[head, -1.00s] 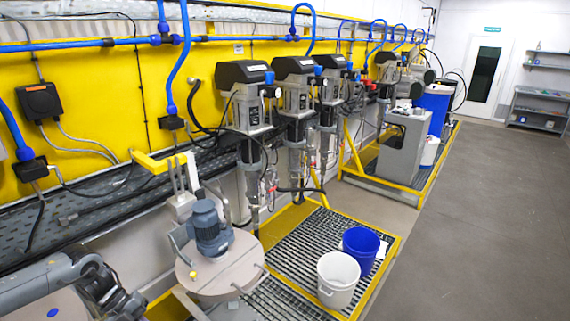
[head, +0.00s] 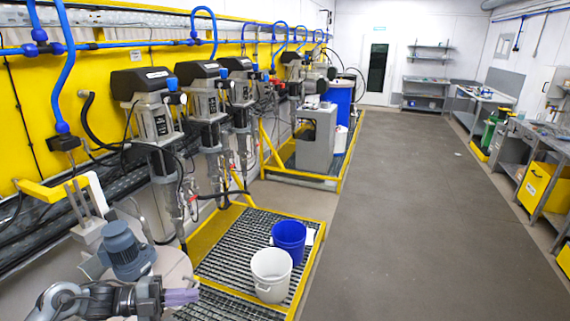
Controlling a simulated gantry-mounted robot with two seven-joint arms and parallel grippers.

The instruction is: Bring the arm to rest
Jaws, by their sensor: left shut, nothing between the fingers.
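My left arm comes in at the bottom left of the head view, in front of the round drum lid (head: 172,268). My left gripper (head: 182,297) points right; its purple-grey fingers are together and hold nothing. A grey-blue agitator motor (head: 127,250) stands on the lid, just behind my left arm. My right gripper is not in view.
A white bucket (head: 271,274) and a blue bucket (head: 289,238) stand on the grated platform (head: 229,257) right of the gripper. Several pump units line the yellow wall. The grey floor (head: 400,220) is open. Workbenches (head: 518,150) stand at the right.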

